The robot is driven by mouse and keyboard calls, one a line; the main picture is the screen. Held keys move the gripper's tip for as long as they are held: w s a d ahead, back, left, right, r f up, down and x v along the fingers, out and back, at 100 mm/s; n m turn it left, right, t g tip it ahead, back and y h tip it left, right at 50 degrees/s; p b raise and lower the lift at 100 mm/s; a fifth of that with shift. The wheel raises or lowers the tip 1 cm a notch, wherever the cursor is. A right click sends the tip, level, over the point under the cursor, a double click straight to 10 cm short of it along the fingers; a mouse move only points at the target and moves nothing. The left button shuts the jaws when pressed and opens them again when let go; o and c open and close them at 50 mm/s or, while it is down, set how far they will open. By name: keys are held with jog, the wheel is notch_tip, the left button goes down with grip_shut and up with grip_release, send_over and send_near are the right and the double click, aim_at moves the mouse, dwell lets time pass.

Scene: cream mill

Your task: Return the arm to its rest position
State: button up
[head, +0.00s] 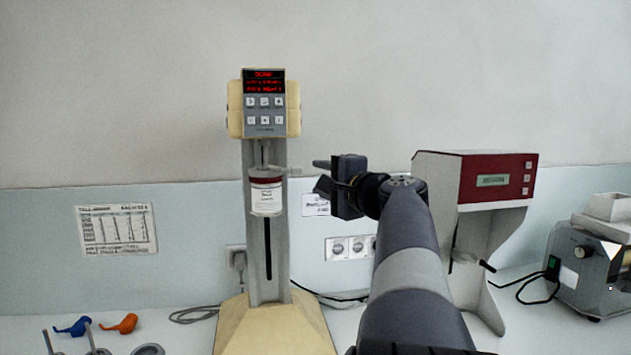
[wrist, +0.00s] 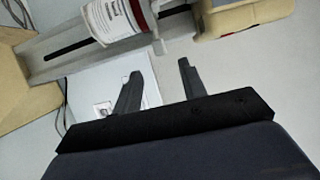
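My gripper (head: 318,174) is raised in front of the wall, just right of the cream mixing machine's column. In the wrist view its two fingers (wrist: 157,72) are spread apart with nothing between them. A white jar with a dark red lid (head: 267,195) sits on the machine (head: 265,240), at the column, left of my fingertips. The jar also shows in the wrist view (wrist: 112,18), beyond the fingers and apart from them. The machine's red display (head: 264,80) is lit and appears to read "DONE".
A red and white device (head: 490,180) stands right of my arm. A grey machine (head: 590,260) is at the far right. Blue (head: 73,327) and orange (head: 120,324) small items lie on the bench at left. Cables run along the wall. The air above my arm is clear.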

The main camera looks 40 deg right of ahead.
aim_at(299, 170)
dwell(0.3)
jog(key=w+p, duration=0.1)
jog(key=w, duration=0.2)
jog(key=w+p, duration=0.1)
jog(key=w, duration=0.3)
jog(key=w+p, duration=0.1)
jog(key=w, duration=0.3)
jog(key=shift+d+r+p, duration=0.1)
jog(key=shift+d+p, duration=0.2)
jog(key=shift+p, duration=0.1)
jog(key=shift+s+r+p, duration=0.1)
jog(key=shift+r+p, duration=0.5)
jog(key=shift+p, duration=0.05)
